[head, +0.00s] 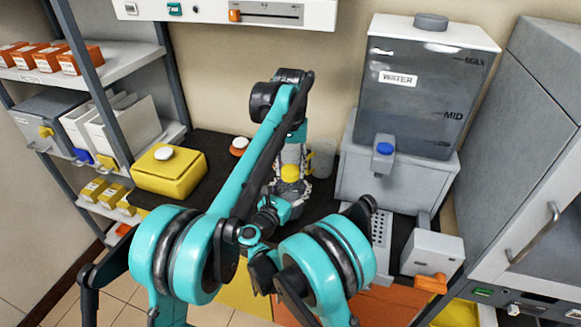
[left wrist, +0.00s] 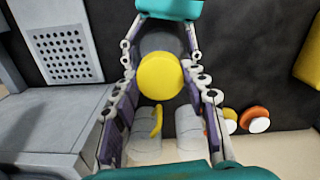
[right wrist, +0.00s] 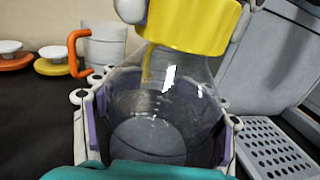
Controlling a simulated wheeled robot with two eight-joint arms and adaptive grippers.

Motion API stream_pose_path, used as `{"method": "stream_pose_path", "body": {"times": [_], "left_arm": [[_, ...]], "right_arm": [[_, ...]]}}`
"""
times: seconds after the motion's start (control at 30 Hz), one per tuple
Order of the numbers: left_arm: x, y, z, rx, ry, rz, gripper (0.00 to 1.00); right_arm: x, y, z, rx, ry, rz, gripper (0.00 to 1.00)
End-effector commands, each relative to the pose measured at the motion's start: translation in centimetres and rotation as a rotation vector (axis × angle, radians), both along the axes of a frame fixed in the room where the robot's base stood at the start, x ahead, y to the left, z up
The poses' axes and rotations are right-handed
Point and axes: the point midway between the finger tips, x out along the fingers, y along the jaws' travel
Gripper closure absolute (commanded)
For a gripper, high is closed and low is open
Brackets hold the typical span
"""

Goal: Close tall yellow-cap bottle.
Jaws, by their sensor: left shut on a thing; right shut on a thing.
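The bottle is clear glass and upright, with a wide yellow cap (head: 290,173) at its top. My left gripper (left wrist: 160,80) is shut on the yellow cap from above, which shows between its fingers in the left wrist view. In the right wrist view the yellow cap (right wrist: 190,25) sits over the bottle's neck; whether it is fully seated cannot be told. My right gripper (right wrist: 158,130) is shut around the clear bottle (right wrist: 165,105), low on its body. In the head view my arms hide much of the bottle.
A white mug with an orange handle (right wrist: 103,45) stands behind the bottle. Small discs with white knobs, one orange (right wrist: 14,60), lie to the left. A yellow box (head: 168,178) sits left on the dark bench. A water tank (head: 415,95) and a perforated plate (right wrist: 275,145) are right.

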Motion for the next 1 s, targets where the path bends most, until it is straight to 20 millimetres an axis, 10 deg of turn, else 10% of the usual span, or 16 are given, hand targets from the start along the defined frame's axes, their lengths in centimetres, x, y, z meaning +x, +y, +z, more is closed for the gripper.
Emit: {"method": "stream_pose_path", "body": {"times": [1.0], "left_arm": [[0.22,0.0,-0.12,0.0,-0.001,-2.509,0.72]], "right_arm": [[-0.05,0.02,-0.05,0.001,0.0,0.0,1.0]]}}
